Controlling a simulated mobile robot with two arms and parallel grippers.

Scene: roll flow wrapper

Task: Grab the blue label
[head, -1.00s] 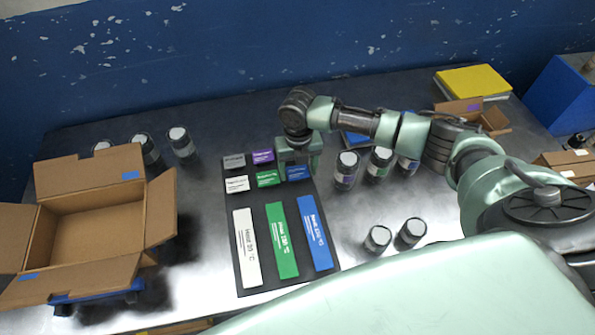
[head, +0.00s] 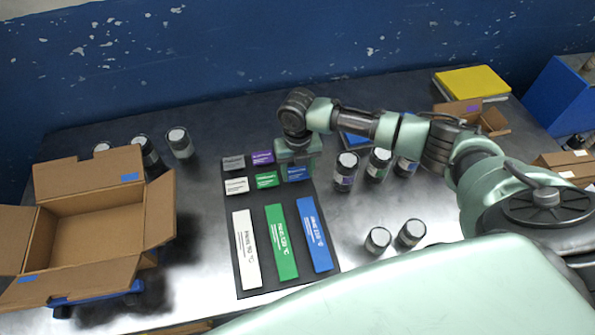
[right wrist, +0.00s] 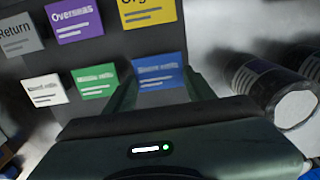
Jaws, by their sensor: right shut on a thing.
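The small blue label (head: 296,174) lies at the right end of the second row on the dark board (head: 240,207). My right gripper (head: 298,165) points down over it and covers part of it. In the right wrist view the blue label (right wrist: 160,74) shows between the two fingers of my right gripper (right wrist: 160,92), which is shut on it. The label still looks level with its neighbours, a green label (right wrist: 95,80) and a white label (right wrist: 45,89). My left gripper is not in view.
Long white, green and blue (head: 315,235) strips lie in front. Dark jars (head: 346,172) stand close right. An open carton (head: 90,225) stands left.

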